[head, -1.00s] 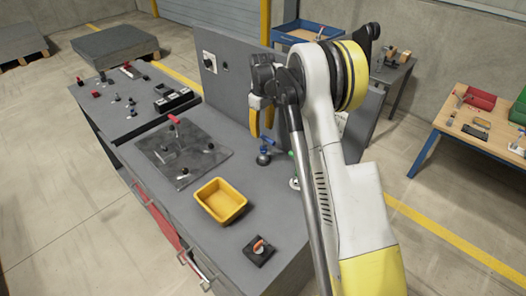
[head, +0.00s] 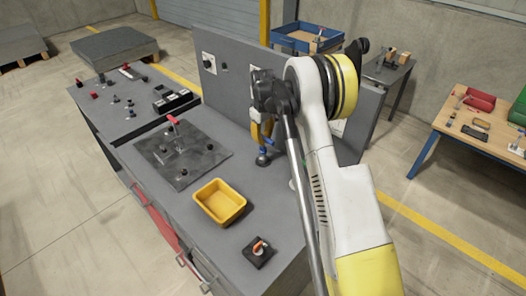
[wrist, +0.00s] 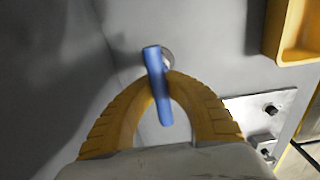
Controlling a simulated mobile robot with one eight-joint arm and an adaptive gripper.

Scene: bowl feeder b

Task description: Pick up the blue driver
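The blue driver (wrist: 158,88) shows in the wrist view as a blue bar across the tips of my gripper's yellow fingers. In the head view the blue driver (head: 264,152) stands on the grey bench top, partly hidden by my gripper. My gripper (wrist: 160,80) has its curved fingers drawn in from both sides, their tips meeting at the driver with no clear gap. In the head view my gripper (head: 262,133) points down over the driver's upper part. A round metallic base shows beside the driver's far end in the wrist view.
A yellow bin (head: 220,202) stands in front on the bench (head: 200,255). A dark plate (head: 182,155) with a red-handled tool (head: 173,120) lies to the left. A grey upright panel rises behind.

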